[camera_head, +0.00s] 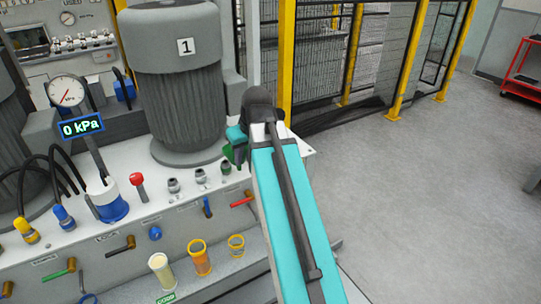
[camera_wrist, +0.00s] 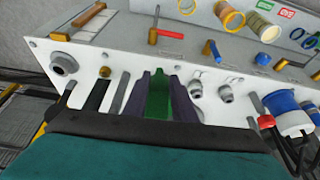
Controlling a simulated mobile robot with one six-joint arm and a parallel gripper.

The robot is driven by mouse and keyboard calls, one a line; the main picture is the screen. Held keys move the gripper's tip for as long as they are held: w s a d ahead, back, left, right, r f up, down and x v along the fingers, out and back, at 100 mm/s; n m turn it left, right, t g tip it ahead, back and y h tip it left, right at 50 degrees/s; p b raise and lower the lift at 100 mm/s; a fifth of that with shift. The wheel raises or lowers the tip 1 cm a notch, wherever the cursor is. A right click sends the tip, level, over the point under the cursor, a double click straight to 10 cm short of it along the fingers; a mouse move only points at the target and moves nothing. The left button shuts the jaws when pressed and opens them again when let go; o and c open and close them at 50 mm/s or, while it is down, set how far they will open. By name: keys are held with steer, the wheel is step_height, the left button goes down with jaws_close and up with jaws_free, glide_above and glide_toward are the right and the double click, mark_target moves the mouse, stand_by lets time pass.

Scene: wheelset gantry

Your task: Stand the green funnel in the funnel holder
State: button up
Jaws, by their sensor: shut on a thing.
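My gripper (camera_head: 237,148) is at the right end of the machine's white deck, at the tip of my teal arm. In the wrist view my gripper (camera_wrist: 160,92) has its two dark fingers closed on a green piece, which appears to be the green funnel (camera_wrist: 158,100). Some of its green (camera_head: 238,155) also shows below my gripper in the head view. The fingers hide much of its shape, and I cannot tell whether it touches the deck. A yellow ring (camera_head: 236,240), which may be the funnel holder, stands on the lower front ledge. It shows partly in the wrist view (camera_wrist: 187,6).
Beside the ring are an orange cup (camera_head: 199,262) and a cream cup (camera_head: 161,274). Grey fittings (camera_head: 173,185) stand along the deck. Levers, including a red-handled one (camera_head: 242,202), stick out of the front panel. A big motor (camera_head: 182,100) stands behind.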

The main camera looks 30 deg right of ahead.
steer(key=w+a, duration=0.3)
steer(key=a, duration=0.7)
steer(key=w+a, duration=0.4)
steer(key=a, duration=0.6)
steer(key=shift+a+r, duration=0.3)
steer(key=shift+r, duration=0.05)
